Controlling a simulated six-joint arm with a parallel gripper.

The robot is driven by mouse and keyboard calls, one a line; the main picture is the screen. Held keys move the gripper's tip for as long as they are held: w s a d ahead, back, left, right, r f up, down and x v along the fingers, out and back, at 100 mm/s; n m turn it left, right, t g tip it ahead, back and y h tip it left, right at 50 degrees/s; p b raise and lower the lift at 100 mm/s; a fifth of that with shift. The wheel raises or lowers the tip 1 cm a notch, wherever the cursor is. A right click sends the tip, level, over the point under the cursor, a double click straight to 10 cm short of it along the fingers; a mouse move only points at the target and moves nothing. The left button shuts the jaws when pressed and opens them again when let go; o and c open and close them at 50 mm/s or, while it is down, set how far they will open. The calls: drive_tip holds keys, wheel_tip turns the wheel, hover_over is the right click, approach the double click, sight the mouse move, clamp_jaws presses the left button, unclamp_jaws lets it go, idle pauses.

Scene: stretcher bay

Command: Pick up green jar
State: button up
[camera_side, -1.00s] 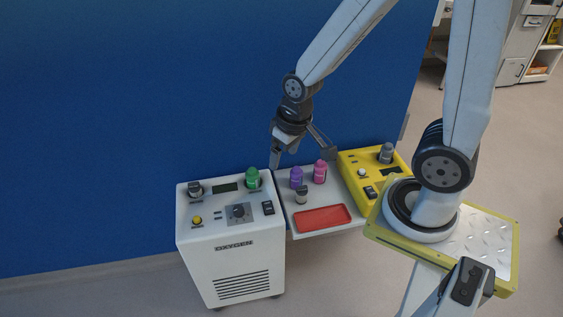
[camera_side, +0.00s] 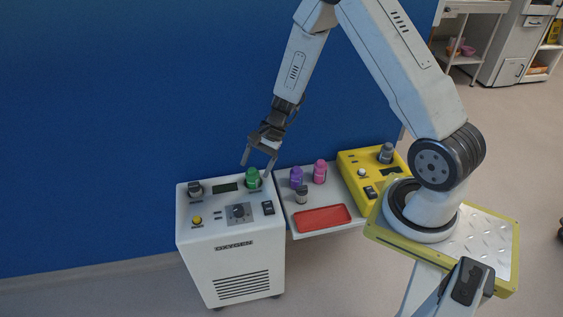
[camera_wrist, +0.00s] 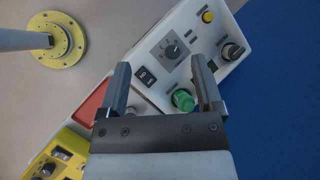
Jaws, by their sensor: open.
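The green jar (camera_side: 253,178) stands upright on top of the white oxygen machine (camera_side: 230,262), near its back right corner. In the wrist view the green jar (camera_wrist: 183,100) shows between my two fingers, nearer the right one. My gripper (camera_side: 257,170) is open and empty, pointing down just above the jar. In the wrist view my gripper (camera_wrist: 158,75) has its fingers spread wide, with the jar beyond them. I cannot tell whether the fingertips reach down beside the jar.
A grey shelf (camera_side: 285,222) to the right holds purple (camera_side: 296,177) and pink (camera_side: 320,171) bottles, a small dark-capped jar (camera_side: 301,195) and a red tray (camera_side: 322,218). A yellow device (camera_side: 350,170) carries a grey-capped jar (camera_side: 386,153). A dark knob (camera_side: 195,188) and a blue wall (camera_side: 120,90) are close.

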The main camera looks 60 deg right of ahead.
drive_tip(key=w+d+f+m+t+y, duration=0.1)
drive_tip(key=w+d+f+m+t, duration=0.4)
drive_tip(key=d+f+m, duration=0.3)
drive_tip(key=m+t+h, duration=0.3)
drive_tip(key=m+t, duration=0.3)
drive_tip(key=m, duration=0.2)
approach(253, 169)
drive_tip(key=x, duration=0.2)
drive_tip(key=shift+w, duration=0.3)
drive_tip(key=shift+x, duration=1.35)
drive_tip(key=shift+a+f, duration=0.1)
drive_tip(key=shift+a, duration=0.05)
drive_tip(key=shift+x, duration=2.5)
drive_tip(key=shift+c, duration=0.2)
clamp_jaws()
